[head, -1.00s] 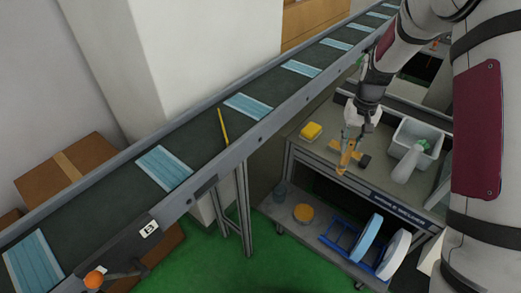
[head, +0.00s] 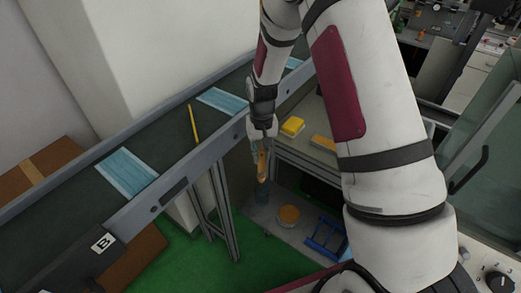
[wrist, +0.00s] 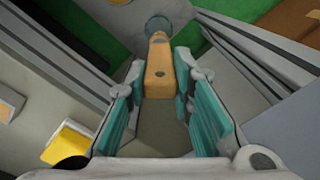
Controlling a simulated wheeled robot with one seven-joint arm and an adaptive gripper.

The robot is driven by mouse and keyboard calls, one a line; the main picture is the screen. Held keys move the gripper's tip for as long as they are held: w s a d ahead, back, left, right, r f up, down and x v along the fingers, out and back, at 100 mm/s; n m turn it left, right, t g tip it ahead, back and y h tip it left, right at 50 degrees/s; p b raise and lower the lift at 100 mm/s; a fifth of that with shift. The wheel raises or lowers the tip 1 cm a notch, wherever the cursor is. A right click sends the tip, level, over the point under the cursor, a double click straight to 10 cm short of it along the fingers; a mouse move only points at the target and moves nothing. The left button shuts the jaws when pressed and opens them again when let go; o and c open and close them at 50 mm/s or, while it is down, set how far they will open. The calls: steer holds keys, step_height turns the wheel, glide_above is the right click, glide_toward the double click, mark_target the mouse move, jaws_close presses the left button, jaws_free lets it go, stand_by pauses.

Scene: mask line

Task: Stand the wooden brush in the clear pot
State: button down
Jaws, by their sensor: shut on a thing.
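My gripper (head: 257,149) points down beside the cart, with its teal pads shut on the wooden brush (head: 262,165). The brush hangs with its lower end over the clear pot (head: 263,194), which stands on the cart's lower shelf. In the wrist view, the brush (wrist: 159,72) lies between the pads of my gripper (wrist: 158,100). Its far end points at the round clear pot (wrist: 159,23) and overlaps the pot's near edge in the picture. I cannot tell whether the tip is above the rim or inside it. The bristles are not clearly seen.
A yellow sponge (head: 292,126) and a flat wooden piece (head: 323,143) are on the cart top. An orange-topped round container (head: 288,216) and a blue rack (head: 325,237) share the lower shelf. The conveyor (head: 165,147) with blue masks runs close on the left.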

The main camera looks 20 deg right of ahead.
mark_target(262, 172)
steer(key=shift+d+f+b, duration=0.1)
steer(key=shift+f+b, duration=1.9)
steer(key=shift+f, duration=3.35)
steer(key=c, duration=1.3)
jaws_free()
steer(key=shift+r, duration=0.1)
step_height(262, 172, up, 12)
steer(key=shift+f, duration=0.1)
